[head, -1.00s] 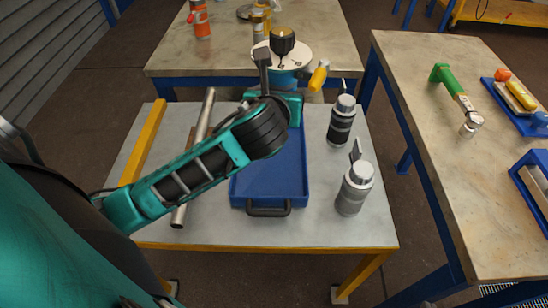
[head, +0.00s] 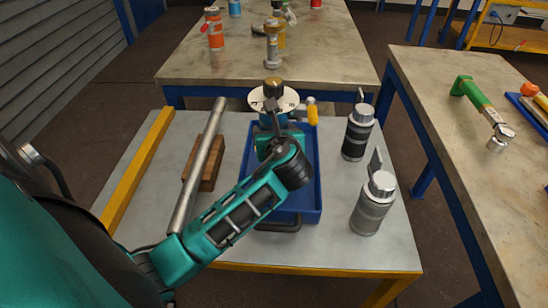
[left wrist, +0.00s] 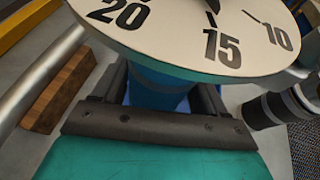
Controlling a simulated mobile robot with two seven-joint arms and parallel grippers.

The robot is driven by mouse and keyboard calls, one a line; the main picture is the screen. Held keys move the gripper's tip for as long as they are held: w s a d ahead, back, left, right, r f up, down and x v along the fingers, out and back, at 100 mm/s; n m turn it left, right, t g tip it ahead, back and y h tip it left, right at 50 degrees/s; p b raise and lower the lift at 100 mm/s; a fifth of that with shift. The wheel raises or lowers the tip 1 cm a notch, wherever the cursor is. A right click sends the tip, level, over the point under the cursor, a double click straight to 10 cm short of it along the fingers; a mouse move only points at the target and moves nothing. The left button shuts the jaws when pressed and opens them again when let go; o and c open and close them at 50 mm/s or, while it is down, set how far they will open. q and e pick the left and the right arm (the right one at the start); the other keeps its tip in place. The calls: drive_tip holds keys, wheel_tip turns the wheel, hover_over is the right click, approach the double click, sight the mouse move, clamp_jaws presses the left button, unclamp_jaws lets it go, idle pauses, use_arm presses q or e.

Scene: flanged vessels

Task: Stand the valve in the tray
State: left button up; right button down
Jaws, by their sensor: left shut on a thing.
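The valve (head: 285,98) has a white disc with dark numbers, a brass-coloured top, a blue body and a yellow handle at its right. My left gripper (head: 272,128) is shut on its blue body, below the disc. The valve looks upright, at the far end of the blue tray (head: 313,190). Whether its base touches the tray is hidden by my gripper and arm. In the left wrist view the disc (left wrist: 185,40) fills the top, with the blue body (left wrist: 160,88) behind my dark gripper edge. My right gripper is not in view.
Two grey canisters (head: 358,133) (head: 372,207) stand right of the tray. A steel pipe (head: 203,155) lies over a wooden block (head: 212,172) at its left, beside a yellow bar (head: 138,170). Another table (head: 330,60) stands behind. The tray's visible floor looks clear.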

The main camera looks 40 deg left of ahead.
use_arm(q)
wheel_tip(320, 180, down, 2)
wheel_tip(320, 180, down, 4)
drive_tip(key=shift+f+b, duration=0.1)
drive_tip(key=shift+b, duration=0.9)
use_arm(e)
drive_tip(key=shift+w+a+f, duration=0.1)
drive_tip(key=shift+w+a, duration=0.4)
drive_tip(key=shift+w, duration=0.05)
use_arm(q)
drive_tip(key=o, duration=1.2)
drive_tip(key=shift+f, duration=0.2)
drive_tip(key=o, duration=0.5)
drive_tip(key=shift+c, duration=0.2)
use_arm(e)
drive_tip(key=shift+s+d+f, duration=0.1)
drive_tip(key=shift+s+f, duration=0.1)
use_arm(q)
drive_tip(key=shift+r, duration=0.1)
